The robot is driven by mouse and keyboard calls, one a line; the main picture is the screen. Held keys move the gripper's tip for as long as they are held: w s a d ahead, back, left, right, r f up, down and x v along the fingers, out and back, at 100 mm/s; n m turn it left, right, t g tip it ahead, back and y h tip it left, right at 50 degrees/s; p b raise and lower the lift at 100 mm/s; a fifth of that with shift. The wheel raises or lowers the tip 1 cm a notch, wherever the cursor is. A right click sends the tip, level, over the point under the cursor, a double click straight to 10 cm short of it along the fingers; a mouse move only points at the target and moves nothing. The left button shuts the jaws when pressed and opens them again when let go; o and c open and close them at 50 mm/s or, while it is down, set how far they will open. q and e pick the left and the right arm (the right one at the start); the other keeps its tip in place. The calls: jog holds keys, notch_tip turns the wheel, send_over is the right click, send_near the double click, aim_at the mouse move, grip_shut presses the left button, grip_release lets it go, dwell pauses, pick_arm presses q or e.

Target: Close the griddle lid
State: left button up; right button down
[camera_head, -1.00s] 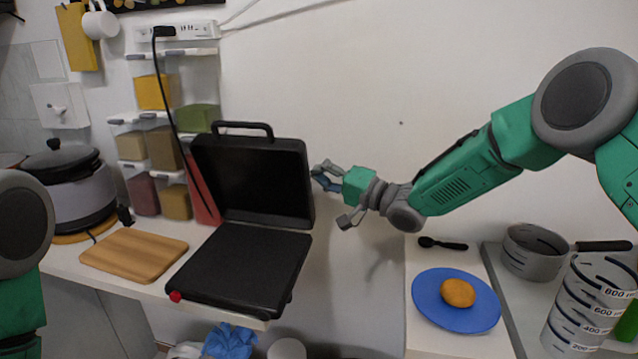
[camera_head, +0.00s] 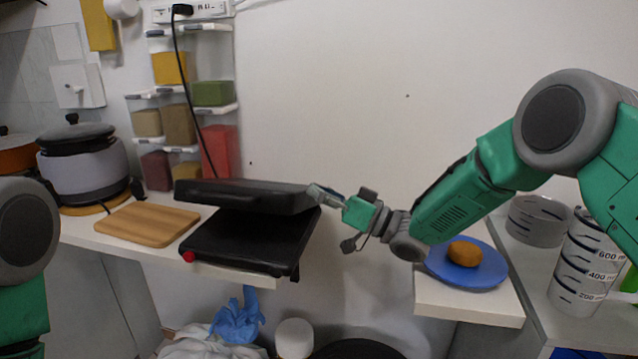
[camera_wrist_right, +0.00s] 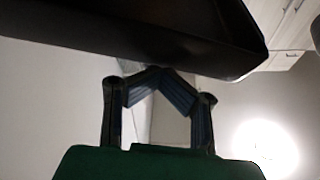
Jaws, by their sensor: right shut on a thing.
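The black griddle sits on the left counter. Its lid (camera_head: 245,194) is tilted low over the base (camera_head: 245,240), with a gap that widens to the right front. A red knob (camera_head: 188,257) is at the base's front left corner. My right gripper (camera_head: 320,192) is at the lid's right edge, shut on it. In the right wrist view my right gripper (camera_wrist_right: 160,75) has its fingertips drawn together at the edge of the dark lid (camera_wrist_right: 150,35), which hides the exact contact. Only part of my left arm shows; the left gripper is out of view.
A wooden board (camera_head: 148,223) and a grey cooker (camera_head: 82,160) stand left of the griddle. Spice containers (camera_head: 180,125) are on the wall behind, with a black cable hanging in front. A blue plate (camera_head: 468,272) with an orange-brown bun (camera_head: 464,253) is to the right, past a gap between counters.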

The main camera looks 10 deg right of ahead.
jog(key=shift+s+a+f, duration=0.35)
jog(key=shift+s+f, duration=0.05)
jog(key=shift+f, duration=0.25)
